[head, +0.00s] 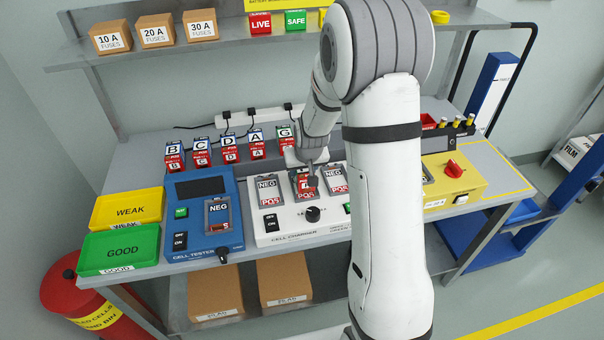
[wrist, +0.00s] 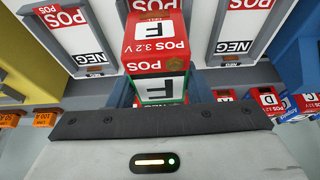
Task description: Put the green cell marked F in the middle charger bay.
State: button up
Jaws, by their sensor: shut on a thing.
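The cell marked F (wrist: 160,57) has a red POS face, white F labels and a green band close to my gripper. In the head view the cell (head: 306,184) is at the middle bay of the white cell charger (head: 285,230), mostly covered by my gripper (head: 308,172). My gripper is shut on the cell. The charger's left bay (head: 267,188) and right bay (head: 336,180) show NEG and POS marks and look empty. I cannot tell whether the cell touches the middle bay's floor.
A blue cell tester (head: 190,225) stands left of the charger, a yellow unit (head: 455,170) right. Several lettered cells, such as cell A (head: 256,145), stand behind. A green GOOD tray (head: 118,250) and yellow WEAK tray (head: 127,209) lie at the left. A shelf (head: 230,38) runs above.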

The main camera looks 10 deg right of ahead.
jog(key=shift+w+f, duration=0.1)
jog(key=shift+f, duration=1)
jog(key=shift+f, duration=0.1)
jog(key=o, duration=1.4)
jog(key=b+v, duration=0.1)
jog(key=v, duration=1.1)
jog(key=s+r, duration=0.4)
jog(key=s, duration=0.8)
jog(key=s+r+g, duration=0.1)
jog(key=s+r, duration=0.4)
jog(key=s, duration=0.7)
jog(key=shift+a+r+g, duration=0.2)
jog(key=shift+r+g, duration=0.1)
